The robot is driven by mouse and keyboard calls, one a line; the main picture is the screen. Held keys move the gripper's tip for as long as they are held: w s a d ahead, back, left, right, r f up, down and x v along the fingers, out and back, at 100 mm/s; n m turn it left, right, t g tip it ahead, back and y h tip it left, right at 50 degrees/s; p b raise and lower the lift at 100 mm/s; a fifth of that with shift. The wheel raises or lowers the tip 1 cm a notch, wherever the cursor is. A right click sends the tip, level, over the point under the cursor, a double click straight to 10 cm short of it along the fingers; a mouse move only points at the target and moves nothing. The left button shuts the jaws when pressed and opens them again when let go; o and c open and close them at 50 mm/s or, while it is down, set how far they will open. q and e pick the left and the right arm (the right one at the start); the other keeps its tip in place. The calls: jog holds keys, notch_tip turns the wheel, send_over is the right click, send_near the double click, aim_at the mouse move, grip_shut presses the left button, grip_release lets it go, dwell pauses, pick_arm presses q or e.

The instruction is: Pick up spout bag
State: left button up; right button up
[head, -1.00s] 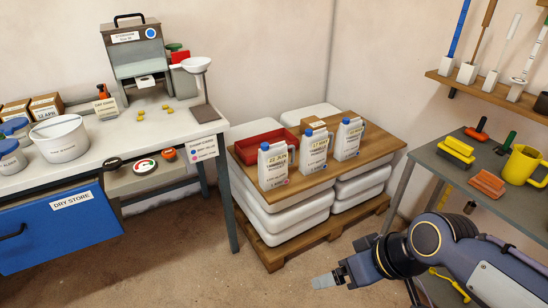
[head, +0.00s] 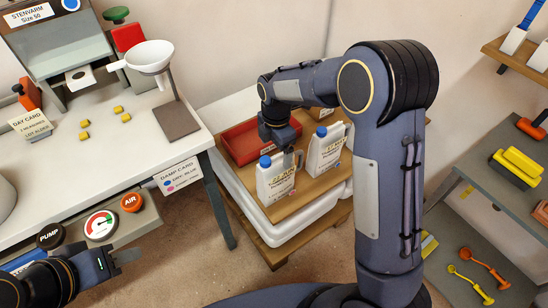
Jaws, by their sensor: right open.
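A white spout bag (head: 272,184) with a blue cap and a date label stands upright on the wooden board (head: 316,192) on the pallet stack. A second spout bag (head: 324,152) with a blue cap stands to its right. A third is mostly hidden behind my arm. My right gripper (head: 292,161) points down at the upper right of the first bag, with its open fingers around or just beside the handle; I cannot tell which. The bag still rests on the board. My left gripper (head: 118,262) is at the lower left, away from the bags; its finger gap is unclear.
A red tray (head: 240,146) lies behind the first bag. The white worktop (head: 122,140) with a funnel stand (head: 148,56) and yellow pieces is at left. A grey shelf with yellow blocks (head: 517,166) is at right. My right arm hides much of the middle.

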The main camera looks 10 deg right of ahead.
aim_at(276, 159)
jog(key=shift+w+a+f, duration=0.1)
jog(key=shift+w+f, duration=0.15)
jog(key=shift+f, duration=0.15)
jog(key=f, duration=0.7)
jog(key=shift+d+f, duration=0.1)
jog(key=shift+d, duration=0.15)
jog(key=c, duration=1.6)
jog(key=shift+o, duration=0.2)
